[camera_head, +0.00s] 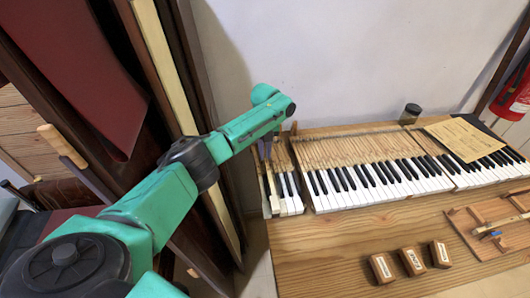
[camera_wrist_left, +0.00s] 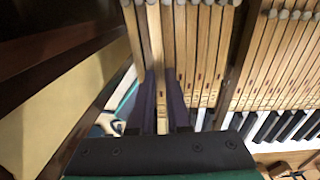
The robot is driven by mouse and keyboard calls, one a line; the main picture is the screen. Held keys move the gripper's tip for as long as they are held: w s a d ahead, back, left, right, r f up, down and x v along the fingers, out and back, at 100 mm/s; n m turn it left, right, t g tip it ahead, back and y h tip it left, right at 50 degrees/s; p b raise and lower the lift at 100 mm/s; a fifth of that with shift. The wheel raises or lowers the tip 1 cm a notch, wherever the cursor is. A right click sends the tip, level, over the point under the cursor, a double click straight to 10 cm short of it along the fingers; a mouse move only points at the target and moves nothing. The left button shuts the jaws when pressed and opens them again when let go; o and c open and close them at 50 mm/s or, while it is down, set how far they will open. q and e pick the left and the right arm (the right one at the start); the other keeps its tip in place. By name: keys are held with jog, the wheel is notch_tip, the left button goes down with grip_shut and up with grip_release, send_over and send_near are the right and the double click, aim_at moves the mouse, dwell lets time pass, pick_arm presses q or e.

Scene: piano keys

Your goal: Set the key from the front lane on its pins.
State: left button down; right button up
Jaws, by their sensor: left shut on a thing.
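My left gripper (camera_wrist_left: 163,82) has two dark purple fingers, shut on a long wooden key (camera_wrist_left: 156,38) that runs between them in the left wrist view. In the head view this gripper (camera_head: 265,150) is small and partly hidden by my arm, over the short left section of keys (camera_head: 291,188). Several bare key sticks (camera_wrist_left: 205,60) lie close along the right side of the held key. I cannot tell whether the held key rests on its pins; the pins under it are hidden. My right gripper is not in view.
The main keyboard (camera_head: 390,178) lies right of the short section on a wooden bench (camera_head: 330,245). Three small labelled blocks (camera_head: 412,261) stand in front. A wooden tray (camera_head: 475,240) lies at right. A paper sheet (camera_head: 465,138) and a dark jar (camera_head: 411,113) are behind.

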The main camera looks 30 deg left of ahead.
pick_arm(q)
jog(key=shift+f+b, duration=0.3)
jog(key=shift+f, duration=0.2)
jog(key=c, duration=1.2)
grip_release()
jog(key=shift+r, duration=0.15)
jog(key=shift+r+p, duration=1.1)
jog(key=shift+p, duration=0.05)
jog(key=o, duration=0.5)
jog(key=shift+f, duration=0.1)
jog(key=shift+o, duration=0.2)
